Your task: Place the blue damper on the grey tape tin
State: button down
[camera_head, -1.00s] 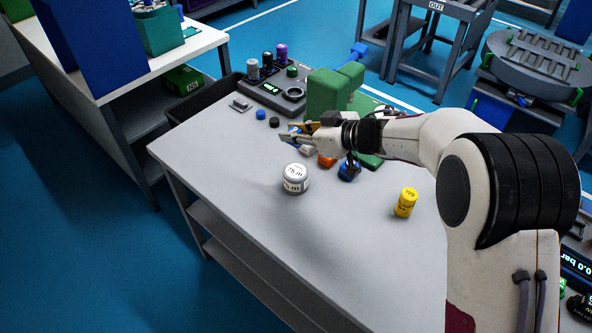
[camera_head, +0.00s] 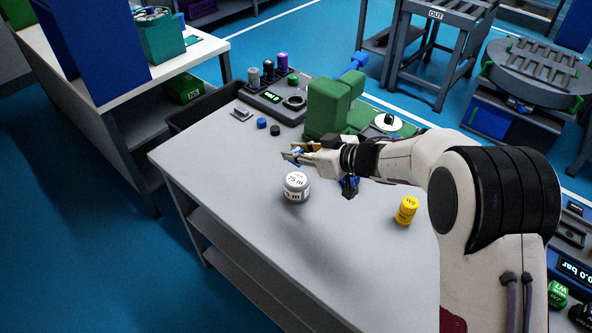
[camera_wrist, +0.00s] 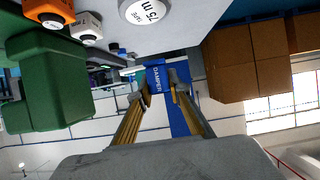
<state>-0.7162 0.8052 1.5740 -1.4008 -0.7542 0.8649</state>
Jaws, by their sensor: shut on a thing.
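The grey tape tin (camera_head: 296,187), with a white top marked 75 m, stands upright on the light grey table. It also shows upside down at the top of the wrist view (camera_wrist: 146,10). My gripper (camera_head: 290,157) is just behind the tin in the head view, above the table. The wrist view shows its two yellow fingers (camera_wrist: 158,92) shut on the blue damper (camera_wrist: 157,78), whose side reads DAMPER. The damper is partly hidden by the fingers in the head view (camera_head: 297,151). It is apart from the tin.
A yellow tin (camera_head: 406,211) stands to the right on the table (camera_head: 240,180). A green block-shaped machine (camera_head: 330,105) is behind my gripper. A small blue cap (camera_head: 262,123) and a dark cap (camera_head: 275,130) lie at the back left. The table's front left is clear.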

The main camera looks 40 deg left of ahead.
aim_at(296, 179)
jog(key=shift+f, duration=1.35)
jog(key=shift+f, duration=0.1)
jog(key=shift+f, duration=1.75)
jog(key=shift+f, duration=0.1)
jog(key=c, duration=1.9)
grip_release()
jog(key=shift+v, duration=6.05)
